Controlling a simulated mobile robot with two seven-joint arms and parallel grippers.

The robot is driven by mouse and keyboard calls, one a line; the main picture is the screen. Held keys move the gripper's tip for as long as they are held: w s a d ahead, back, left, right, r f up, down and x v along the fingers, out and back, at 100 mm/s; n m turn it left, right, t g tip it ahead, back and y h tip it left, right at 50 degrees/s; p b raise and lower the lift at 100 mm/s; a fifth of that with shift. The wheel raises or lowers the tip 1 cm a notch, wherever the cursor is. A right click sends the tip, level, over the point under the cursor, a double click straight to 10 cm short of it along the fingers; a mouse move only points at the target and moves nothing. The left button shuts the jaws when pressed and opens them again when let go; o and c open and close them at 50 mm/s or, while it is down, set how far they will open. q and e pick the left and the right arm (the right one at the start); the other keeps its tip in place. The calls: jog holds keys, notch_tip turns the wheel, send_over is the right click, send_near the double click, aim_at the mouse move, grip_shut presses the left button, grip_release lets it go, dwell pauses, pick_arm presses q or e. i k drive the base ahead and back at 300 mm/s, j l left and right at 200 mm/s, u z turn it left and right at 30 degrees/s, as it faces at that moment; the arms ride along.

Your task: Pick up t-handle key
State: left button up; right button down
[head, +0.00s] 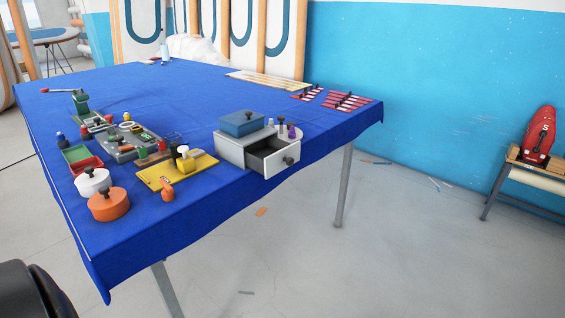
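I cannot pick out the t-handle key with certainty at this size. A grey tray (125,145) with small parts is just behind. Neither of my grippers is in view.
A grey box with an open drawer (278,160) carries a blue box (242,124). White (92,184) and orange (108,207) round pots stand front left, near red (86,166) and green trays. Red-and-white items (348,101) lie far right. The table's middle is clear.

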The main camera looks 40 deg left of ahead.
aim_at(168, 193)
jog(key=u, duration=2.1)
